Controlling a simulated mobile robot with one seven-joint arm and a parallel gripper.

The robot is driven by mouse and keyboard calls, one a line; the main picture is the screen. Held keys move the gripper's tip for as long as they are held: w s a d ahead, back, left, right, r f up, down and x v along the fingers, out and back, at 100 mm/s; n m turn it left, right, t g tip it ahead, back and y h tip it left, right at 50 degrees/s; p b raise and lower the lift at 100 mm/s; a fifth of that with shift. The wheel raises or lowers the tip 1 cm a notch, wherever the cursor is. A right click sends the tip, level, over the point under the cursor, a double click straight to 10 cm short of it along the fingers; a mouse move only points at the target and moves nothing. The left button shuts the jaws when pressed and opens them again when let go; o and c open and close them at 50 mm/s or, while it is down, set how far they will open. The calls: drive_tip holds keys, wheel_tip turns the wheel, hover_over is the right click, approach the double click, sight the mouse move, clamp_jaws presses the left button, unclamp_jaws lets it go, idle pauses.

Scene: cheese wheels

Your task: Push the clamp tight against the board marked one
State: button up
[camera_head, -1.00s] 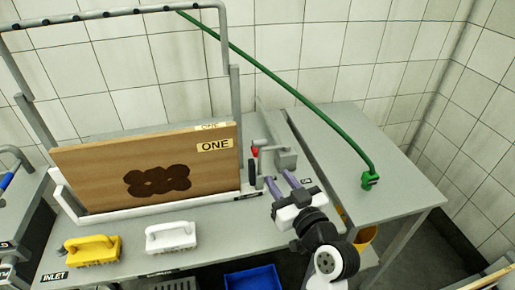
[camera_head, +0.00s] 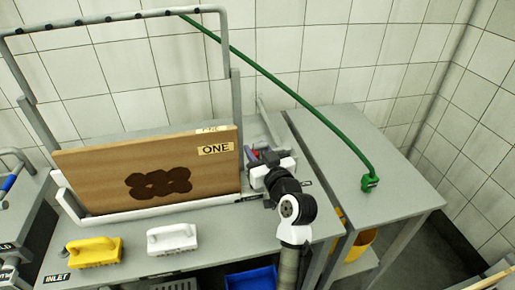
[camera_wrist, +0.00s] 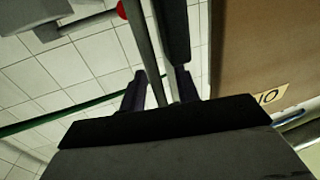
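The wooden board marked ONE (camera_head: 150,175) stands upright in a white frame on the table, with a dark blotch on its face. The clamp sits just right of the board, mostly hidden by my gripper in the head view. In the wrist view, the clamp's grey bar (camera_wrist: 143,45) and red knob (camera_wrist: 122,9) show. My gripper (camera_head: 260,156) is at the clamp. Its dark fingers (camera_wrist: 160,92) are apart, with grey bars running between them. Contact with the bars and any gap between clamp and board cannot be told.
A grey rail frame (camera_head: 232,110) rises around the board. A yellow brush (camera_head: 93,250) and a white brush (camera_head: 172,237) lie in front. A green hose (camera_head: 310,105) crosses behind to a nozzle (camera_head: 369,183) on the right table, which is otherwise clear.

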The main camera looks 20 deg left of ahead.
clamp_jaws()
idle(0.3)
drive_tip(key=shift+s+a, duration=0.45)
drive_tip(key=shift+a, duration=0.2)
drive_tip(key=shift+s+a, duration=0.4)
drive_tip(key=shift+a, duration=0.2)
unclamp_jaws()
